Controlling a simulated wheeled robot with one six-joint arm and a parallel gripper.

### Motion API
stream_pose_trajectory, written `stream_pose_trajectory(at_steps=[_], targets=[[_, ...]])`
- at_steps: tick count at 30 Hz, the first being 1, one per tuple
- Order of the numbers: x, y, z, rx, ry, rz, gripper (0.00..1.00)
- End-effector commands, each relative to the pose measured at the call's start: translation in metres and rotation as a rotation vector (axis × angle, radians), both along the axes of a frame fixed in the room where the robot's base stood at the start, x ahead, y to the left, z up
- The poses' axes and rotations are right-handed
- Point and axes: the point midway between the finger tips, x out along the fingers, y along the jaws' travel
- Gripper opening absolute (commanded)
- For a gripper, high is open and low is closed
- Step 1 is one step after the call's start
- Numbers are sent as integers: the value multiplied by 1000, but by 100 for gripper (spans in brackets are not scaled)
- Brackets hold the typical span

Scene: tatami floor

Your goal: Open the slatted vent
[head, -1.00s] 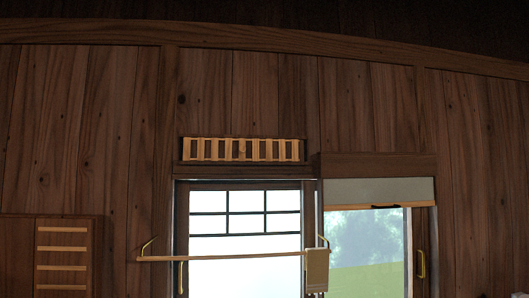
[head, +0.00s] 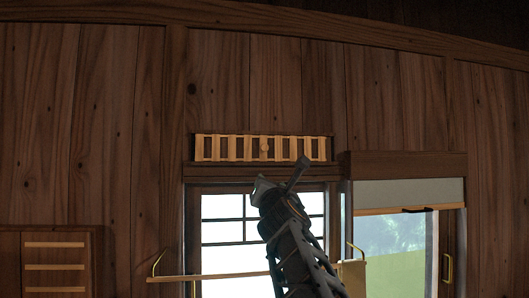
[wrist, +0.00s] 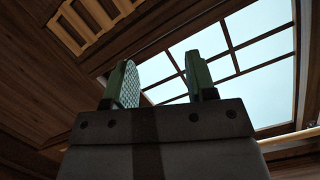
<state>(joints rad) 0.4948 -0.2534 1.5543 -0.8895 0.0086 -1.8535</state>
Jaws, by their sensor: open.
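The slatted vent (head: 228,149) is a long, low wooden panel set in the wall above the window. Its pale upright slats have dark gaps between them, and a small round knob (head: 264,148) sits near its middle. In the wrist view the vent's slats (wrist: 92,22) show at the upper left. My gripper (head: 280,175) is open and empty, just below the vent in the head view and in front of the top of the window. In the wrist view my gripper (wrist: 160,77) shows its two fingers apart with nothing between them. I cannot tell its distance from the wall.
A paned window (head: 222,207) lies below the vent. A half-lowered blind (head: 400,193) covers another window. A slatted wooden panel (head: 55,267) is at lower left.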

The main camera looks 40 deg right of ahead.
Motion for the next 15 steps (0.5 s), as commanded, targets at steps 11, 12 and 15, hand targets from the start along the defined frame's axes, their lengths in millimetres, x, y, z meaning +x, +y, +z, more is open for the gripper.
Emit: stream_pose_trajectory(at_steps=[11, 12, 15], targets=[[9, -12, 62, -396, 61, -78, 51], [15, -15, 64, -397, 62, -78, 51], [31, -23, 73, -396, 63, -77, 51]])
